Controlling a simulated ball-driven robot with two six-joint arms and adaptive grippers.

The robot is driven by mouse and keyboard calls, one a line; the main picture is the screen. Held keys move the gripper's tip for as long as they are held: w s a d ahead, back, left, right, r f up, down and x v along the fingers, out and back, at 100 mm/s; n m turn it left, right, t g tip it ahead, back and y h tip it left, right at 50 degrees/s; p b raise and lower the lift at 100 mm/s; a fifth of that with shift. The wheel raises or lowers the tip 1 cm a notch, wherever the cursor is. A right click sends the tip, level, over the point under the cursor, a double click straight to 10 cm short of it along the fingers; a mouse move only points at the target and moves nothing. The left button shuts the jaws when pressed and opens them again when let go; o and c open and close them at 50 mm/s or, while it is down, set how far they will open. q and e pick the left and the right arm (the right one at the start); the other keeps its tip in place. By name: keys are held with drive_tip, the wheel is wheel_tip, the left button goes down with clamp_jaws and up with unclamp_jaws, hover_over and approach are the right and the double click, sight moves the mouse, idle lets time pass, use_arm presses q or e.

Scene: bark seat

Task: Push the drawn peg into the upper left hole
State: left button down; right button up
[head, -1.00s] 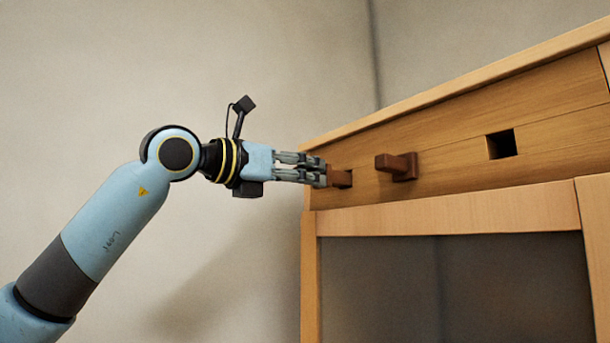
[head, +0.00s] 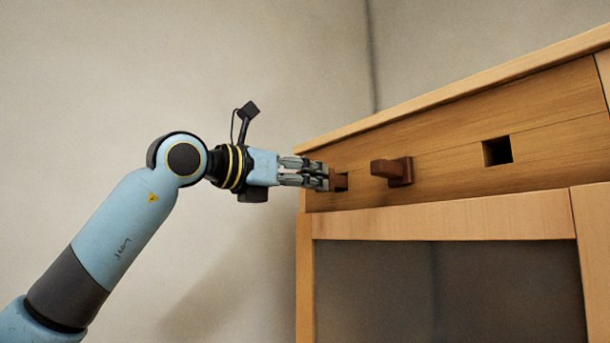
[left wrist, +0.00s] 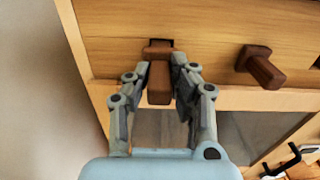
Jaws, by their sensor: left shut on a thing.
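The drawn peg (left wrist: 159,82) is a dark brown wooden bar. My left gripper (head: 327,178) is shut on it, with one finger on each side in the left wrist view. The peg points at the upper left hole (left wrist: 158,46), a dark square opening in the wooden front. Its far end is at the hole's mouth; how deep it sits inside cannot be told. In the head view the fingers hide most of the peg, and only a little brown (head: 334,179) shows beside the dark hole (head: 342,183). My right gripper is not in view.
A second brown peg (head: 392,171) sticks out of the front to the right, also in the left wrist view (left wrist: 261,67). An empty square hole (head: 497,151) lies further right. A wooden rail (head: 450,217) runs below, over a dark recess. The wall side is clear.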

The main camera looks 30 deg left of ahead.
sight(336, 182)
use_arm(q)
drive_tip(key=shift+w+d, duration=0.15)
drive_tip(key=shift+w, duration=0.05)
drive_tip(key=shift+w, duration=0.15)
drive_tip(key=shift+w+d, duration=0.1)
drive_tip(key=shift+w, duration=0.1)
drive_tip(key=shift+w+d, duration=0.15)
drive_tip(key=shift+w, duration=0.15)
drive_tip(key=shift+w+d, duration=0.15)
drive_tip(key=shift+w, duration=0.15)
drive_tip(key=shift+w+d, duration=0.1)
drive_tip(key=shift+w, duration=0.2)
drive_tip(key=c, duration=1.1)
unclamp_jaws()
